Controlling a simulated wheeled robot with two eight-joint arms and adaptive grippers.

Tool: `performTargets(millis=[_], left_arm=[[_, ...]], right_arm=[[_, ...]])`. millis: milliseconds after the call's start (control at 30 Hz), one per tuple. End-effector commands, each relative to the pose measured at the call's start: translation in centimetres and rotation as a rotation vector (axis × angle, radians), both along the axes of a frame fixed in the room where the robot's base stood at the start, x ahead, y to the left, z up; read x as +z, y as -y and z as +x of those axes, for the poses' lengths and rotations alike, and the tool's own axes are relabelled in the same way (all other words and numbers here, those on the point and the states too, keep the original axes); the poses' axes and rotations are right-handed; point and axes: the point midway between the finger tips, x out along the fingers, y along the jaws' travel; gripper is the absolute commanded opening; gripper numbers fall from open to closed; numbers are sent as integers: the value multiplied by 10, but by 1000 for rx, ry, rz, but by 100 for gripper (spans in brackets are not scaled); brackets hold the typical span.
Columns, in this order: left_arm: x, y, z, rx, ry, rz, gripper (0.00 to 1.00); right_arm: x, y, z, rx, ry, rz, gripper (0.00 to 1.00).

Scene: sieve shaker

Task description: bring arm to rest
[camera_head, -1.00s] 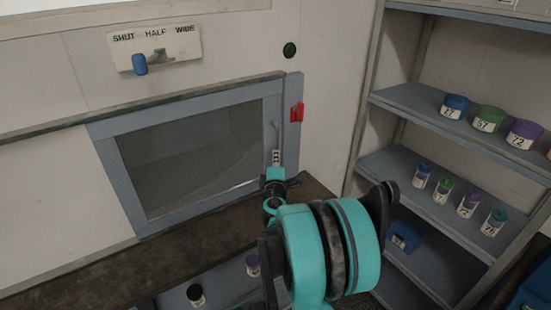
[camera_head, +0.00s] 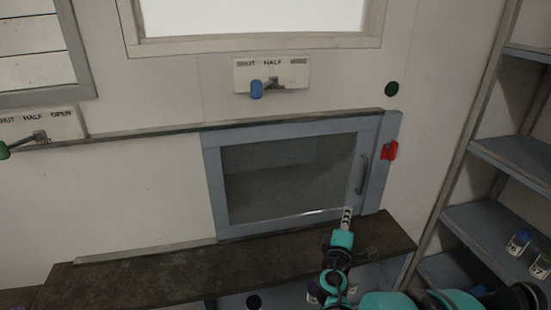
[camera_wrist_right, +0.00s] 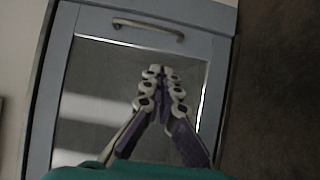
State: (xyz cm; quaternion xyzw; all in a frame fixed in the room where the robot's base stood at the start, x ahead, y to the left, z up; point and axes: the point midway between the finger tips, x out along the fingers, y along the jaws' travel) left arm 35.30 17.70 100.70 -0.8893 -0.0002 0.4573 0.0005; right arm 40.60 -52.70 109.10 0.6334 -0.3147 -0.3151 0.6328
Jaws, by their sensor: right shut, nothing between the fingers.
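My right gripper (camera_head: 347,216) is shut and empty, its fingertips together. It is in front of the lower right part of a glazed, blue-grey framed hatch door (camera_head: 212,190), above the dark ledge. In the right wrist view the shut fingers (camera_wrist_right: 163,72) point toward the glass, with the door's bar handle (camera_wrist_right: 148,29) beyond the tips. The door is closed in its frame. My right arm comes up from the bottom right of the head view. My left gripper is not in view.
A dark ledge (camera_head: 130,268) runs below the hatch. Shelving (camera_head: 490,222) with labelled jars (camera_head: 519,241) stands at the right. A lever plate with a blue knob (camera_head: 256,89) is above the hatch, a green-knobbed lever (camera_head: 5,150) at far left. A red latch (camera_head: 389,151) sits beside the door.

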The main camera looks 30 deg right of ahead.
Motion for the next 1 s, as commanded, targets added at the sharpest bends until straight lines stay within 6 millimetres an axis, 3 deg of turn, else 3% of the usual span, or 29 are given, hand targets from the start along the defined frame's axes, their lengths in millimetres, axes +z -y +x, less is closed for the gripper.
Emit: performTargets(millis=[233,367,467,567,700,800,900,1000], left_arm=[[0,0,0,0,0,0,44],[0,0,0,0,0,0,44],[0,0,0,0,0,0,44],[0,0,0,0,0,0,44],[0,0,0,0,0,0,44],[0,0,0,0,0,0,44],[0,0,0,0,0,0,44],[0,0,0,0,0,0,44]], right_arm=[[1,-7,2,2,31,50,0],[-3,-36,9,4,129,248,0],[-17,-78,12,3,198,502,0],[-39,-136,10,-2,216,790,0],[-69,-232,-8,-9,150,1172,0],[-79,-287,-26,-14,80,1365,0],[-83,-324,-42,-18,21,1487,0],[-84,-343,-51,-20,-13,1552,0]])
